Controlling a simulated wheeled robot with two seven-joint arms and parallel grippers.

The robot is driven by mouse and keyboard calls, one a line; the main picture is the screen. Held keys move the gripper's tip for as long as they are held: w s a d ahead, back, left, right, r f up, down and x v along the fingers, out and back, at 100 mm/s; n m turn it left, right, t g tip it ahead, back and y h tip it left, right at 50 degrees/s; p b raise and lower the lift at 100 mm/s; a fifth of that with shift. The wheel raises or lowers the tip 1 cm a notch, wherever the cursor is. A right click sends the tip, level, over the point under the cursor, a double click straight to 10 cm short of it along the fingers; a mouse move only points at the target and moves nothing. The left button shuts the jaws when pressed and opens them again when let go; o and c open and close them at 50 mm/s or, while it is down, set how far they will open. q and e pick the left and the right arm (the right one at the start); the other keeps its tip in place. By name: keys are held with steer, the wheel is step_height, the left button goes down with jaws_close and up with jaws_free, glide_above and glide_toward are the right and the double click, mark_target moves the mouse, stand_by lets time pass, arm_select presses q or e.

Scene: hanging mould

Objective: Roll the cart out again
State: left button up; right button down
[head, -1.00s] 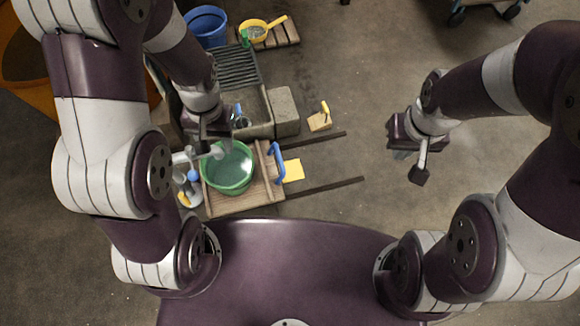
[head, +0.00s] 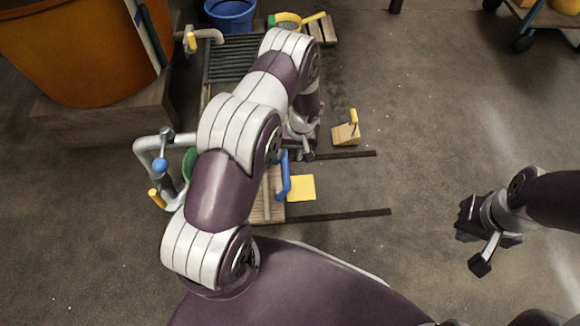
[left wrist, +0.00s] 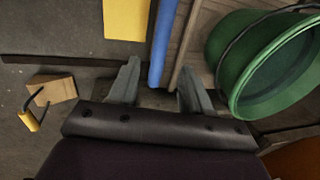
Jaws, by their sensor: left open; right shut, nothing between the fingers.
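The cart (head: 268,210) is a low wooden platform, mostly hidden behind my left arm in the head view. Its blue handle (head: 284,177) stands on its right side. A green tub (head: 189,162) sits on the cart; it also shows in the left wrist view (left wrist: 262,65). My left gripper (head: 305,152) is at the handle's far end. In the left wrist view its open fingers (left wrist: 157,82) straddle the line of the blue handle (left wrist: 162,45), with no clear grip on it. My right gripper (head: 482,222) is shut and empty, well to the right over bare floor.
Two dark floor rails (head: 345,215) run right from the cart. A yellow sheet (head: 301,188) lies between them. A wooden wedge with a yellow handle (head: 346,134) lies beyond the far rail. A pipe with a blue valve (head: 160,166) stands left. The floor right of the rails is clear.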

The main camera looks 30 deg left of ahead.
mark_target(286, 165)
arm_select(q)
steer(key=f+b, duration=0.1)
steer(key=f, duration=0.3)
steer(key=a+f+b, duration=0.1)
steer(key=f, duration=0.1)
steer(key=shift+s+b, duration=0.3)
steer(key=shift+b, duration=0.05)
arm_select(e)
step_height(286, 165, down, 4)
steer(key=shift+r, duration=0.15)
